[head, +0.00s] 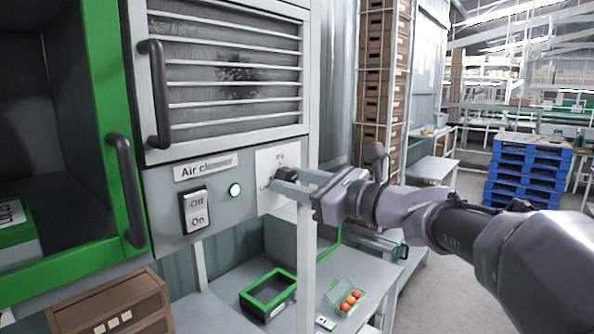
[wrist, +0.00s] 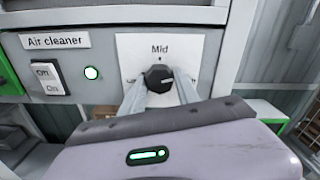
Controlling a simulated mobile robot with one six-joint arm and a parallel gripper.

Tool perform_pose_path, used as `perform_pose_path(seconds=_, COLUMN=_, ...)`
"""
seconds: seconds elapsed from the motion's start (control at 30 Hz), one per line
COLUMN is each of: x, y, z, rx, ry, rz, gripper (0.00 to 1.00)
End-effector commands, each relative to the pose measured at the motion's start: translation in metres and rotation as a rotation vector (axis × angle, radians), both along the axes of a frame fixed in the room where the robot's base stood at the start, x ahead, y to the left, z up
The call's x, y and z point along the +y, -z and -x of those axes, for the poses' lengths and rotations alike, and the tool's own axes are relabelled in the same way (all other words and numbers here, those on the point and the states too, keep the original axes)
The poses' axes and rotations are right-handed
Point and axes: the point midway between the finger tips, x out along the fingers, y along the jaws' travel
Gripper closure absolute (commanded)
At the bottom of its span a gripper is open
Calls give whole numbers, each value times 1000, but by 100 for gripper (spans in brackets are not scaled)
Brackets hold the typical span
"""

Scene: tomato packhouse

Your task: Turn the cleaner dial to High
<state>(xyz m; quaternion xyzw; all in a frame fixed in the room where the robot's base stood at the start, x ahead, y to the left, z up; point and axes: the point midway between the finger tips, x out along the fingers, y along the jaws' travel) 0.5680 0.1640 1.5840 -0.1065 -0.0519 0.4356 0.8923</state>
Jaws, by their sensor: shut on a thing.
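The cleaner dial (wrist: 158,77) is a black knob on a white plate (wrist: 200,47) marked "Mid" at its top. Other plate labels are hidden or too small to read. In the head view the dial (head: 287,174) is partly covered by my gripper (head: 289,186). My gripper's two fingers (wrist: 160,82) are shut on the dial, one on each side, in the wrist view. Left of the plate are the "Air cleaner" label (head: 206,167), a lit green lamp (head: 235,190) and an Off/On switch (head: 195,210).
A slatted vent (head: 232,84) with a dark handle (head: 156,95) is above the panel. A green-framed opening (head: 98,90) is at left. Below are a green-edged tray (head: 248,303), several tomatoes (head: 350,300) and a brown box (head: 150,291). Blue pallets (head: 527,172) stand far right.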

Motion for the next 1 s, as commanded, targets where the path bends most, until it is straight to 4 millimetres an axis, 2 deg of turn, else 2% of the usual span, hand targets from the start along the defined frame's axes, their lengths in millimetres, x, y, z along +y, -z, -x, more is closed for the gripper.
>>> perform_pose_path(seconds=0.3, x=0, y=1, z=0, rx=86, ry=0, rz=-65, gripper=100)
perform_pose_path(seconds=0.83, x=0, y=2, z=0, rx=104, ry=0, rz=-78, gripper=100)
perform_pose_path(seconds=0.87, x=0, y=2, z=0, rx=104, ry=0, rz=-78, gripper=60)
perform_pose_path(seconds=0.97, x=0, y=1, z=0, rx=103, ry=0, rz=-78, gripper=41)
perform_pose_path(seconds=1.0, x=0, y=1, z=0, rx=102, ry=0, rz=-79, gripper=40)
